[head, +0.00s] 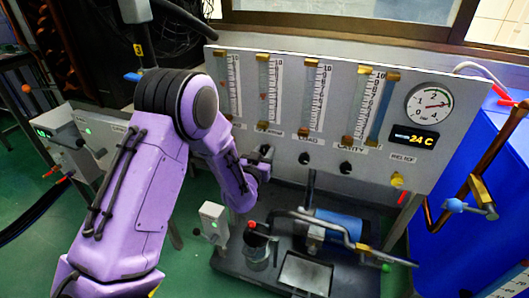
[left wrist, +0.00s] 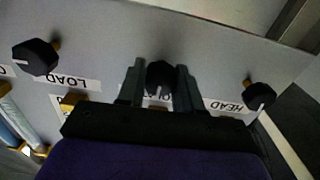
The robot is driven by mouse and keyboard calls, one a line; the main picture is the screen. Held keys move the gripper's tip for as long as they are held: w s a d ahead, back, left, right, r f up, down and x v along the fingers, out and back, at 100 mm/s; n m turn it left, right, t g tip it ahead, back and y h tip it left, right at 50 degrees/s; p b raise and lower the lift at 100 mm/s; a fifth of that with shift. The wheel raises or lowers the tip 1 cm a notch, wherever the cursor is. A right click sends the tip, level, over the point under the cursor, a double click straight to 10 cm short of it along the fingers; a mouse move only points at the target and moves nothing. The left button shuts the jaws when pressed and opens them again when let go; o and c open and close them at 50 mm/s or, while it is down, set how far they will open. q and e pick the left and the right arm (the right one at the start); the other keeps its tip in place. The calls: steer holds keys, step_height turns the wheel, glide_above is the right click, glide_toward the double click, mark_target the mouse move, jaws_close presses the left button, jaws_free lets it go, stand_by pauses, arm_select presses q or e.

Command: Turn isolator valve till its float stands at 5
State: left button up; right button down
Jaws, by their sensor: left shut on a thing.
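The isolator valve is a black knob (left wrist: 160,76) on the grey panel, and its label beside it is partly hidden. In the left wrist view my left gripper (left wrist: 160,88) has one finger on each side of this knob and is shut on it. In the head view my left gripper (head: 256,162) is at the panel, below the isolator tube (head: 268,88). This tube is upright with a brass top and a number scale. A small reddish mark shows inside it, but its exact reading is too small to tell. My right gripper is not in view.
The load knob (left wrist: 36,57) and the head knob (left wrist: 260,95) flank the held knob. The cavity knob (head: 345,168) is further right. A round gauge (head: 429,104) and a 24 C display (head: 414,138) sit at the panel's right. Pipework (head: 335,230) stands on the tray below.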

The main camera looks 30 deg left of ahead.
arm_select(q)
steer(key=shift+n, duration=0.3)
steer(key=o, duration=1)
steer(key=shift+o, duration=0.2)
steer(key=v, duration=1)
steer(key=shift+s, duration=0.3)
